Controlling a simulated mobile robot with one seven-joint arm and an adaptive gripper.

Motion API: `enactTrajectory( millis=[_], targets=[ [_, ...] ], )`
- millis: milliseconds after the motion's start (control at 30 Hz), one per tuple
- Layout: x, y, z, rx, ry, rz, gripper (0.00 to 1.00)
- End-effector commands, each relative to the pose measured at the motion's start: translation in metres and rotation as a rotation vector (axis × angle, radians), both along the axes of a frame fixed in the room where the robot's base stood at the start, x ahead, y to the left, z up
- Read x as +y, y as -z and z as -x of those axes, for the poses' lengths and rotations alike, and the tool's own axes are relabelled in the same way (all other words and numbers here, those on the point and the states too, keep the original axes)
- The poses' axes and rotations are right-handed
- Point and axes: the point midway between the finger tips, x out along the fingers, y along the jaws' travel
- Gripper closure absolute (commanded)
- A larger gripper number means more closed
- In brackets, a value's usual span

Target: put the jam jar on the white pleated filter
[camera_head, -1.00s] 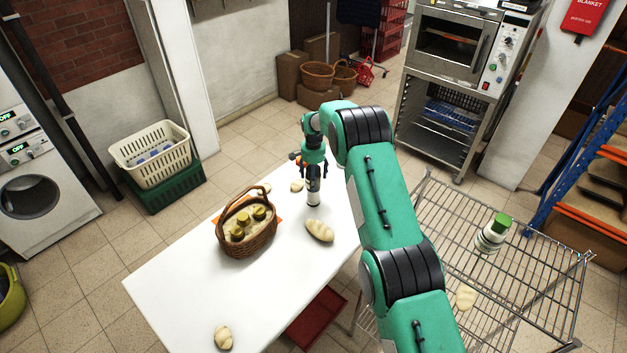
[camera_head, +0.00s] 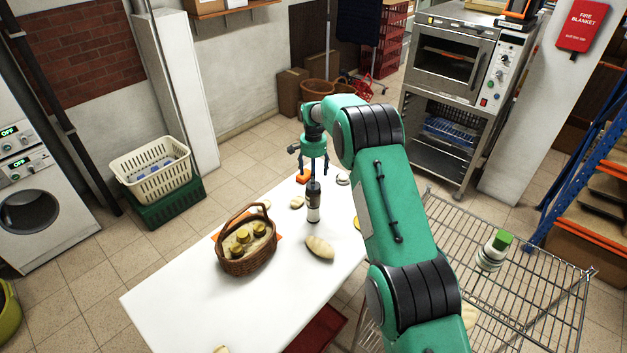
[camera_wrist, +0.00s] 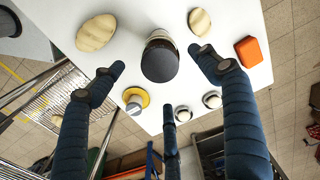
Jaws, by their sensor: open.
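A tall jar with a black lid and a pale label (camera_head: 313,204) stands upright on the white table (camera_head: 190,298). In the wrist view its dark round lid (camera_wrist: 160,64) lies between my fingers. I cannot read its label or tell whether it is the jam jar. My gripper (camera_head: 313,172) is open and empty, just above this jar and apart from it. No white pleated filter can be made out for certain. Two small pale round things with grey tops (camera_wrist: 183,113) (camera_wrist: 212,100) and a yellow disc with a pale round thing on it (camera_wrist: 143,94) lie near the jar.
A wicker basket (camera_head: 247,264) with several yellow-lidded jars stands left of the jar. Bread-like pieces (camera_head: 319,248) and an orange block (camera_wrist: 250,52) lie around. A wire rack (camera_head: 520,285) with a green-capped bottle (camera_head: 493,250) is at right.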

Motion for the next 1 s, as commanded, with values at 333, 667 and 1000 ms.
enactTrajectory(
  millis=[333,667,1000],
  targets=[
    [0.000,-0.001,0.000,0.000,0.000,0.000,0.25],
    [0.000,-0.001,0.000,0.000,0.000,0.000,0.25],
    [-0.003,-0.018,0.003,-0.010,-0.008,-0.002,0.25]
  ],
)
